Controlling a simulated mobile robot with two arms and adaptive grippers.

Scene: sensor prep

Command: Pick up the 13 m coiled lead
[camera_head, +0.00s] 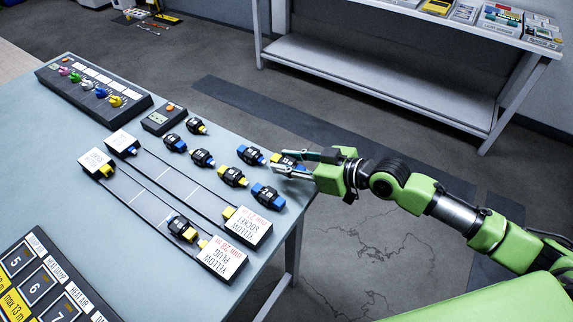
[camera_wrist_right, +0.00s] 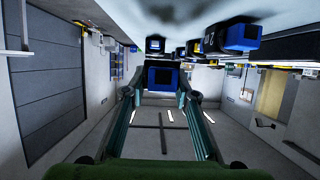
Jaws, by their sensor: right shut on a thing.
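My right gripper (camera_head: 283,163) reaches in from the right at the table's right edge. It is shut on a small black coiled lead (camera_head: 289,157) with a yellow end and a blue end. In the right wrist view the lead's blue end (camera_wrist_right: 163,77) sits between the fingertips (camera_wrist_right: 160,88). I cannot read a length on it, nor tell whether it touches the table. Other similar black coils lie close by: one with blue ends (camera_head: 251,155), one with yellow ends (camera_head: 232,176) and one with blue ends (camera_head: 268,196). My left gripper is not in view.
A shelf bench (camera_head: 385,80) stands behind. Floor lies open right of the table.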

